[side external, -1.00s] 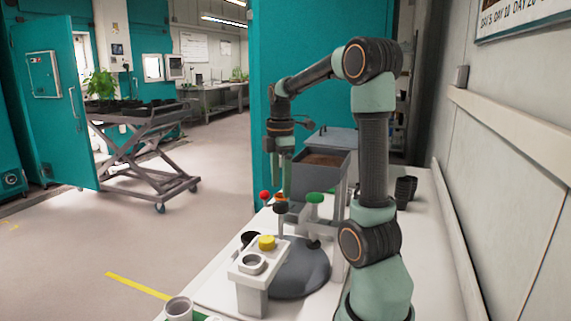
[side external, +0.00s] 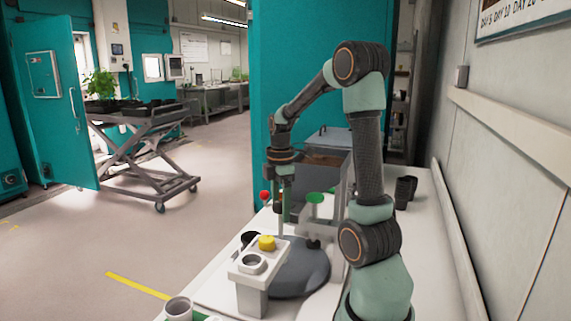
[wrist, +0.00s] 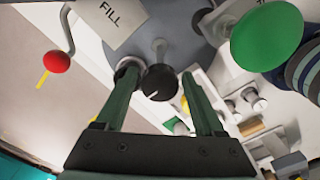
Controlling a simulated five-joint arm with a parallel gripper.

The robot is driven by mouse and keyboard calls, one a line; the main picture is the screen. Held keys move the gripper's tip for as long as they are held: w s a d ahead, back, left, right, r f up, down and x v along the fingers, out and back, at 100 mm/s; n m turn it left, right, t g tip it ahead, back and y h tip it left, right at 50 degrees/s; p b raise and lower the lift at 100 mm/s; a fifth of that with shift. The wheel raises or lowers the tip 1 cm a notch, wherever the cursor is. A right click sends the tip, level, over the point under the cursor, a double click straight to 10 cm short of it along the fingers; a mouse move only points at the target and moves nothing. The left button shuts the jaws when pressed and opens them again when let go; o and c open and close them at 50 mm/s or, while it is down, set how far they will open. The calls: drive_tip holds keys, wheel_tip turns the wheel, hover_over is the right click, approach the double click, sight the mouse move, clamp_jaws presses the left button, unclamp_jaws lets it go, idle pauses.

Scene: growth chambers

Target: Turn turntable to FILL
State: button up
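The turntable (side external: 300,272) is a dark grey disc on the white bench in the side view; part of it shows at the top of the wrist view (wrist: 185,25). A FILL label (wrist: 110,18) lies at the top left of the wrist view. A black knob (wrist: 158,83) with a white mark stands on a grey post. My gripper (wrist: 159,78) is open, with one green finger on each side of the knob in the picture. I cannot tell whether the fingers touch it. In the side view my gripper (side external: 283,200) points down and largely hides the knob.
A red ball handle (wrist: 57,62) and a green knob (wrist: 267,36) flank the gripper. A white stand with a cup (side external: 252,263) and a yellow knob (side external: 267,242) are at the front. A grey hopper (side external: 325,175) stands behind.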

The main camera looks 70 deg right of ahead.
drive_tip(key=c, duration=0.6)
drive_tip(key=m, duration=0.4)
drive_tip(key=shift+c, duration=0.2)
drive_tip(key=shift+m, duration=1)
drive_tip(key=m, duration=0.6)
